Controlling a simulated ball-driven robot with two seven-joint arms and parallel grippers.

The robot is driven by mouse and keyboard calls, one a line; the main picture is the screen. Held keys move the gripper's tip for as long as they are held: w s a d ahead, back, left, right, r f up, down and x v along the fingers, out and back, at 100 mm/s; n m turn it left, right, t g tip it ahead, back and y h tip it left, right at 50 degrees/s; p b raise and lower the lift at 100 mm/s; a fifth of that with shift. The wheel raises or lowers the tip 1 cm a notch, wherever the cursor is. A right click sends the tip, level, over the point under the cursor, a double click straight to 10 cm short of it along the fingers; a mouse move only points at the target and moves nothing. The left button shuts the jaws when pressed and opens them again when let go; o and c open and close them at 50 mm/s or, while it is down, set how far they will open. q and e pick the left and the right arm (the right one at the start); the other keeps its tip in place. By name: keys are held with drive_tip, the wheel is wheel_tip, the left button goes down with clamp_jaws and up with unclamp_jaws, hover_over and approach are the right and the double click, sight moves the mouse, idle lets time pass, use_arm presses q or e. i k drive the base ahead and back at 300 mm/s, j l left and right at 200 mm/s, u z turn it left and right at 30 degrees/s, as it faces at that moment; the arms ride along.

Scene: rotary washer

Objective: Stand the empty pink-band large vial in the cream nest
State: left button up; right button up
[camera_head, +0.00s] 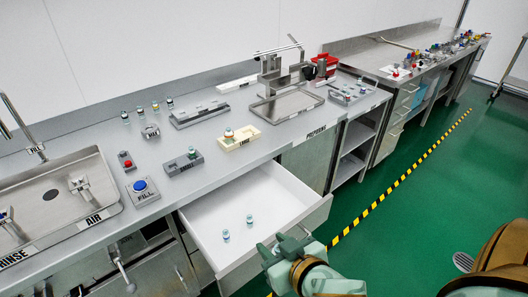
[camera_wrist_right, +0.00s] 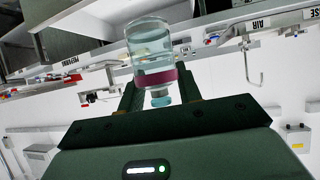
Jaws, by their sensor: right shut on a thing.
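My right gripper (camera_head: 287,245) is over the front right corner of the open drawer in the head view. In the right wrist view, its fingers (camera_wrist_right: 160,93) are shut on a clear vial with a pink band (camera_wrist_right: 152,55). The vial's teal cap end points toward the gripper body; I see no clear contents. In the head view the held vial cannot be made out. The cream nest (camera_head: 249,141), marked LARGE, lies on the counter, away from the gripper. Another vial (camera_head: 229,134) stands at its left part. My left gripper is out of view.
The open white drawer (camera_head: 275,205) holds two small vials (camera_head: 226,236). A grey nest (camera_head: 182,166) with a vial and the blue FILL button (camera_head: 141,187) are left of the cream nest. A tray with a metal stand (camera_head: 287,103) is behind. The sink (camera_head: 60,200) is far left.

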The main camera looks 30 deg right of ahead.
sight(239, 138)
drive_tip(key=k+u, duration=0.15)
drive_tip(key=u, duration=0.35)
drive_tip(key=k+u, duration=0.15)
drive_tip(key=u, duration=0.3)
drive_tip(key=k+j+u, duration=0.15)
drive_tip(key=u, duration=0.35)
drive_tip(key=l, duration=0.6)
drive_tip(key=k+l+u, duration=0.15)
drive_tip(key=l, duration=1)
drive_tip(key=k+l+u, duration=0.15)
drive_tip(key=l, duration=0.95)
drive_tip(key=k+u, duration=0.05)
